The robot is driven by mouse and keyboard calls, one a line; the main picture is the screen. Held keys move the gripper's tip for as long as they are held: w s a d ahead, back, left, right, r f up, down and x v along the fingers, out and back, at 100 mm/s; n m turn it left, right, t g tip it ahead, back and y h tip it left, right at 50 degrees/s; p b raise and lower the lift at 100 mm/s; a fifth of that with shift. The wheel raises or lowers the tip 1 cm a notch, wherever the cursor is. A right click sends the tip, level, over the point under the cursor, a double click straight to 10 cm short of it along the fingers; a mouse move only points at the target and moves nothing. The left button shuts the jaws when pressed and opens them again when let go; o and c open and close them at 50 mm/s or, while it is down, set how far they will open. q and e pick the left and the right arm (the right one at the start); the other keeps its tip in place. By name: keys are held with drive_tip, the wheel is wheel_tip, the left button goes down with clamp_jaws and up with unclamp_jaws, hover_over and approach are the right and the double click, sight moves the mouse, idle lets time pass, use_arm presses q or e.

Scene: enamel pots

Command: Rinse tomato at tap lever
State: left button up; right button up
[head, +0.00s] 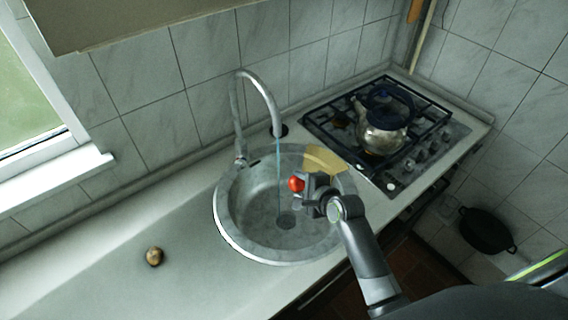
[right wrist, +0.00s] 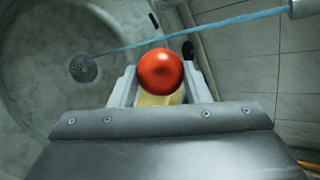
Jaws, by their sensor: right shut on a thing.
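The red tomato (head: 296,184) is held at the tips of my right gripper (head: 308,187), over the right part of the round sink. In the right wrist view the tomato (right wrist: 160,70) sits between the two fingers (right wrist: 160,88), which are shut on it. The tall curved tap (head: 255,95) stands behind the sink, and a blue stream of water (head: 279,175) runs from its spout down to the drain. The stream passes just left of the tomato in the head view; whether they touch I cannot tell. The tap lever (head: 241,161) is low on the tap's base. My left gripper is not in view.
The sink (head: 232,232) is set in a pale counter (head: 90,270). A small brown round item (head: 154,256) lies on the counter at left. A yellowish piece (head: 322,159) is at the sink's right rim. A kettle (head: 382,130) stands on the gas hob; a dark pot (head: 486,230) is at lower right.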

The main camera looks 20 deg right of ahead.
idle(0.3)
drive_tip(key=s+r, duration=0.4)
drive_tip(key=s, duration=0.1)
idle(0.5)
